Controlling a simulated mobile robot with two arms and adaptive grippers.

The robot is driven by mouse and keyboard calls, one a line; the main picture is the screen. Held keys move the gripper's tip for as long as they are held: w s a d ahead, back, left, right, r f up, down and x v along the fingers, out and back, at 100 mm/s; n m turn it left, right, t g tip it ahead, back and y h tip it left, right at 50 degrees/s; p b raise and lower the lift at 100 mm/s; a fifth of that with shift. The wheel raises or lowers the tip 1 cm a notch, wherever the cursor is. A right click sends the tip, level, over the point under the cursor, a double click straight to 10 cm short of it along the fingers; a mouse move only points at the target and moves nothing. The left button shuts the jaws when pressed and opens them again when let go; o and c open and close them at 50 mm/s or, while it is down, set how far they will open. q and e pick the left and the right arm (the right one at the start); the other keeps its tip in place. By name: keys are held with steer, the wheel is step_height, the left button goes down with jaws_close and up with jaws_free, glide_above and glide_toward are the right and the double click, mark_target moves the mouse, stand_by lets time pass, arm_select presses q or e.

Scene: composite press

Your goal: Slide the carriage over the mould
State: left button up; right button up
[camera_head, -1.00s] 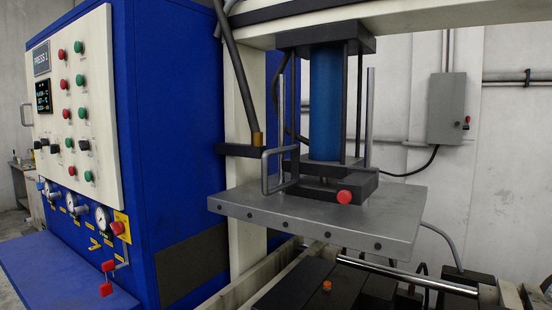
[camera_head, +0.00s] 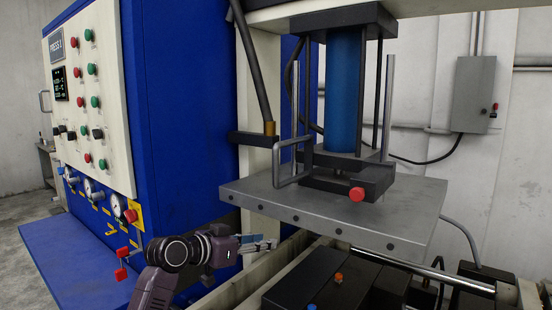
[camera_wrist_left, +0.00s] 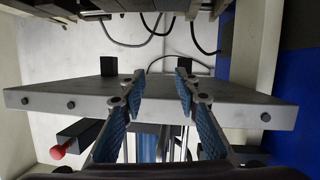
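The carriage seems to be the thick grey plate (camera_head: 330,212) with a blue cylinder (camera_head: 344,90), dark rods and a U-shaped grey handle (camera_head: 279,165) above it. Its front edge also shows across the left wrist view (camera_wrist_left: 60,99), which appears upside down. Dark blocks (camera_head: 300,292), perhaps the mould, lie low in front of it, with a small orange knob and a blue one on top. My left gripper (camera_head: 270,243) is open and empty, just below the plate's front-left edge in the head view. Its fingers (camera_wrist_left: 158,78) are spread in the wrist view. My right gripper is out of view.
A blue press cabinet (camera_head: 185,110) with a button panel stands at the left, a blue ledge (camera_head: 65,245) at its foot. A red knob (camera_head: 356,194) sticks out above the plate. A metal rail (camera_head: 455,280) runs low at the right.

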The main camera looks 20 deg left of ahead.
arm_select(q)
step_height(320, 180, up, 21)
steer(key=s+a+m+t+h, duration=0.1)
steer(key=a+m+t+h, duration=0.1)
steer(key=h, duration=0.1)
steer(key=p, duration=0.4)
glide_above(275, 184)
steer(key=shift+w+f+p, duration=0.15)
steer(key=shift+w+p, duration=0.2)
steer(key=shift+w, duration=0.1)
steer(key=shift+c, duration=0.4)
jaws_close()
